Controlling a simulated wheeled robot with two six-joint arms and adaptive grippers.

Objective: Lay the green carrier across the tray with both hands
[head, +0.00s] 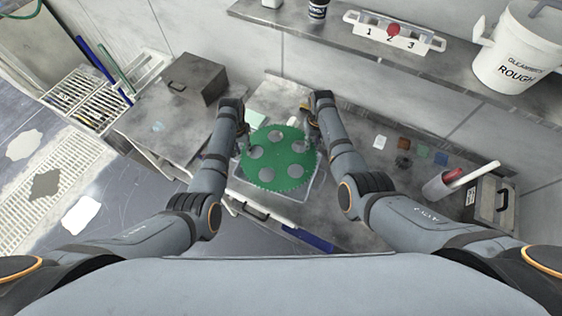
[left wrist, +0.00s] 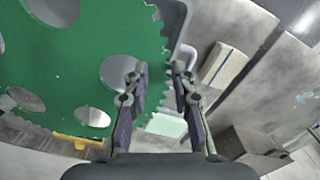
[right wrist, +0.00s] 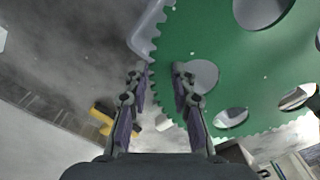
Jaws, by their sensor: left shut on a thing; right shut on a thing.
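The green carrier (head: 279,158), a toothed disc with several round holes, lies roughly level over the pale tray (head: 310,188), whose rim shows around it. My left gripper (head: 243,136) is shut on the carrier's left edge and my right gripper (head: 313,127) is shut on its right edge. In the left wrist view the carrier (left wrist: 75,75) reaches between my fingertips (left wrist: 158,72), beside the tray's rim (left wrist: 187,50). In the right wrist view the carrier (right wrist: 225,50) meets my fingertips (right wrist: 163,72), with the tray's rim (right wrist: 146,38) close by. I cannot tell whether the carrier touches the tray.
A dark grey box (head: 195,80) stands on the bench at the left. A shelf (head: 350,48) at the back holds a numbered rack (head: 393,32) and a white bucket (head: 518,50).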

